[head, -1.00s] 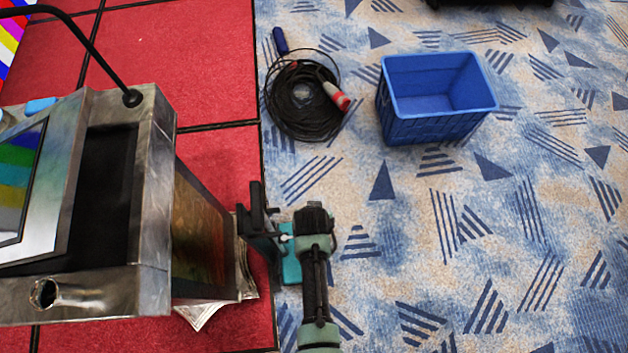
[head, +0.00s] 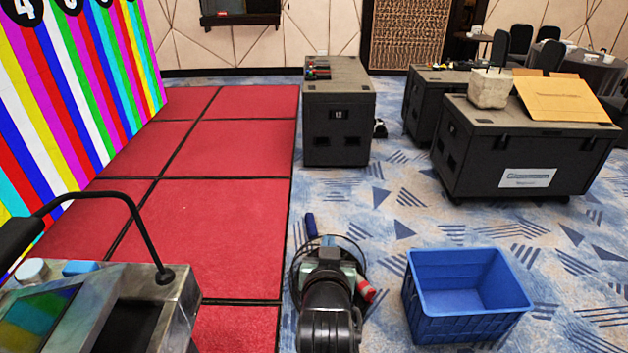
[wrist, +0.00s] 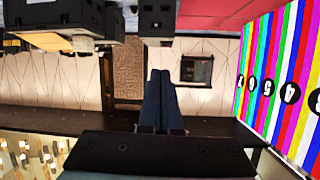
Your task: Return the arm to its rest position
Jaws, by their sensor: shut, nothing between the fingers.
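My arm (head: 328,305) is at the bottom middle of the head view, folded up and seen from behind, above the carpet. The fingers point away into the room, level, towards the far wall, and touch nothing.
A blue crate (head: 466,288) stands right of my arm. A metal-framed monitor cart (head: 182,300) is close at left. Black cases (head: 338,128) stand ahead; the video wall (head: 75,110) rises left. Carpet between is clear.

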